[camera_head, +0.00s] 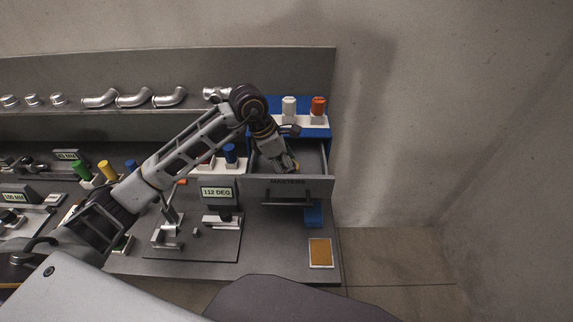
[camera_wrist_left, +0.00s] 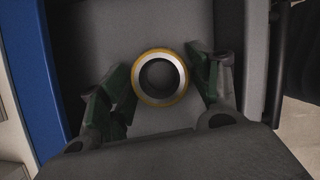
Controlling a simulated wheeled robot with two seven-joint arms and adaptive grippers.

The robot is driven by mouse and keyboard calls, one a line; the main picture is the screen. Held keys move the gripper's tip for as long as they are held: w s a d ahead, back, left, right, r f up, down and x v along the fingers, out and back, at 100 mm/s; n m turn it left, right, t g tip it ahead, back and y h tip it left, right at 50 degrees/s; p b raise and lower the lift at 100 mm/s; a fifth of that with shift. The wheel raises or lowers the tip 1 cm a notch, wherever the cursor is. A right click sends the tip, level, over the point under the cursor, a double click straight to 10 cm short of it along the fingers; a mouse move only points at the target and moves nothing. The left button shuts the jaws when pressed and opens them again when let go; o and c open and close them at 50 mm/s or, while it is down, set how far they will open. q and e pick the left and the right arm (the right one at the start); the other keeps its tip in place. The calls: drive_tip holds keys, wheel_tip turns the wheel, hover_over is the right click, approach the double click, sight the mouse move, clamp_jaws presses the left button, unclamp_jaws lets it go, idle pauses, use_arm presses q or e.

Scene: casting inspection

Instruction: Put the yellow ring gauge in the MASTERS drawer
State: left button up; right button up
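The yellow ring gauge (camera_wrist_left: 183,92), a steel ring with a yellow rim, faces the left wrist camera. I cannot tell whether the ring touches the drawer floor. My right gripper is not in view.
The drawer belongs to a blue cabinet with a white knob (camera_head: 289,105) and a red knob (camera_head: 318,105) on top. Left of it stand a 112 DEG display (camera_head: 217,193) and a blue plug (camera_head: 230,153). Pipe elbows (camera_head: 133,98) line the shelf behind. A cork pad (camera_head: 320,252) lies at front right.

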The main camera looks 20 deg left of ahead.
use_arm(q)
drive_tip(key=shift+r, duration=0.1)
drive_tip(key=v, duration=0.6)
drive_tip(key=shift+r, duration=0.1)
drive_tip(key=v, duration=0.5)
drive_tip(key=shift+s+a+r, duration=0.1)
drive_tip(key=shift+a+r, duration=0.05)
drive_tip(key=shift+r, duration=0.15)
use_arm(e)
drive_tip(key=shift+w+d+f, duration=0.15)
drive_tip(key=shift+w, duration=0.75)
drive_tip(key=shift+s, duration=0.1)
